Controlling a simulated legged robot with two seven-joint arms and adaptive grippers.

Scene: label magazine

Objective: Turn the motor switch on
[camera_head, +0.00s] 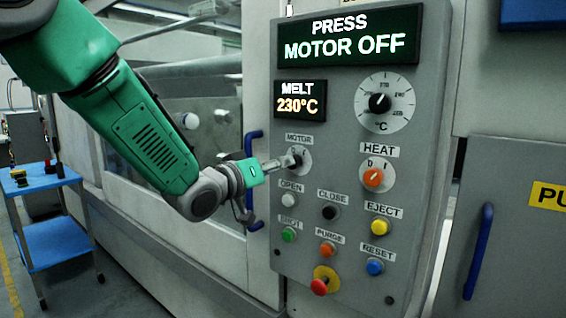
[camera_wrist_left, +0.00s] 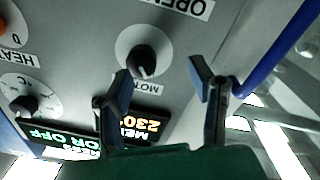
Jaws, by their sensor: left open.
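The motor switch (camera_head: 295,160) is a small dark knob on a pale round dial, under the MOTOR label on the grey control panel (camera_head: 345,270). My left gripper (camera_head: 277,164) reaches in from the left, its fingertips at the dial's left side and partly overlapping it. In the left wrist view, which is turned upside down, the dark motor knob (camera_wrist_left: 143,60) stands beyond the open fingers (camera_wrist_left: 160,82), closer to the left finger. The gripper is empty. I cannot tell whether a finger touches the knob. The top display (camera_head: 345,40) reads PRESS MOTOR OFF.
The orange HEAT knob (camera_head: 373,178) is to the right, and the temperature dial (camera_head: 384,103) above it. Several push buttons sit below, including the white OPEN button (camera_head: 289,200). A blue handle (camera_head: 254,180) stands close behind the gripper. A blue cart (camera_head: 50,240) is at far left.

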